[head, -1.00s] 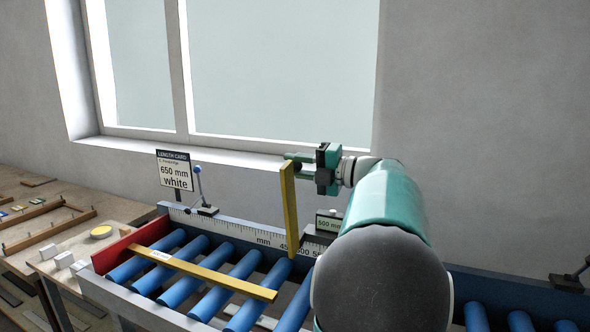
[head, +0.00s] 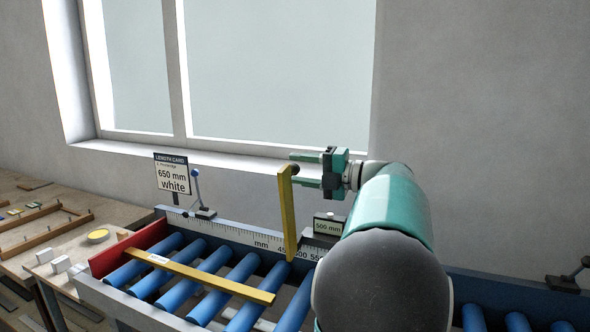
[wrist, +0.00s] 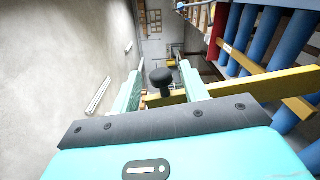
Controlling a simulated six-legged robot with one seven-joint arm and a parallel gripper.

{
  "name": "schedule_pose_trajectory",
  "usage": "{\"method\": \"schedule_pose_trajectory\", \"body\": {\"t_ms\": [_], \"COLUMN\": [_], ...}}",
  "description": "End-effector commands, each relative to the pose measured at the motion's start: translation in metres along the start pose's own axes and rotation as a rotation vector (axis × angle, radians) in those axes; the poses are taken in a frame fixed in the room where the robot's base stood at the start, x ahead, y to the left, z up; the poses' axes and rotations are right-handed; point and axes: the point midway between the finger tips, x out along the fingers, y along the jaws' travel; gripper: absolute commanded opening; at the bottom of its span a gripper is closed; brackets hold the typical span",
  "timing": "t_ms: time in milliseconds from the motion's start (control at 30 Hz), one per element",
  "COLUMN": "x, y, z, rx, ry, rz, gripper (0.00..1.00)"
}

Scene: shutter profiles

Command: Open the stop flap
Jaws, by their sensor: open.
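The stop flap is a yellow bar (head: 287,215) standing nearly upright across the roller table, slightly tilted. A dark knob sits near its top and shows clearly in the wrist view (wrist: 162,77). My gripper (head: 304,171) is open at the top of the flap, its two green fingers spread above and below the knob's level. In the wrist view, the knob lies between my open fingers (wrist: 160,83), apart from both as far as I can see. The flap's lower end is by the rollers and the millimetre scale.
A second yellow profile (head: 200,276) lies across the blue rollers (head: 238,272). A length card (head: 173,174) reads 650 mm white. A block reading 500 mm (head: 328,226) stands on the scale rail. The wall and window are behind my gripper.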

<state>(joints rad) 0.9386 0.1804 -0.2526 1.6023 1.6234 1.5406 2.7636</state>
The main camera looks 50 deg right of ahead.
Motion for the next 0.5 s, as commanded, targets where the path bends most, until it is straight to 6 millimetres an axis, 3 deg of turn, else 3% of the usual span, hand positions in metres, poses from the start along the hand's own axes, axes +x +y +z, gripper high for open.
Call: {"method": "schedule_pose_trajectory", "body": {"t_ms": [300,500], "x": [-0.072,-0.105], "y": [-0.001,-0.001], "z": [0.001,0.000], "rx": [0.001,0.001], "ry": [-0.004,-0.002], "rz": [-0.002,-0.001], "gripper": [0.45,0.45]}}
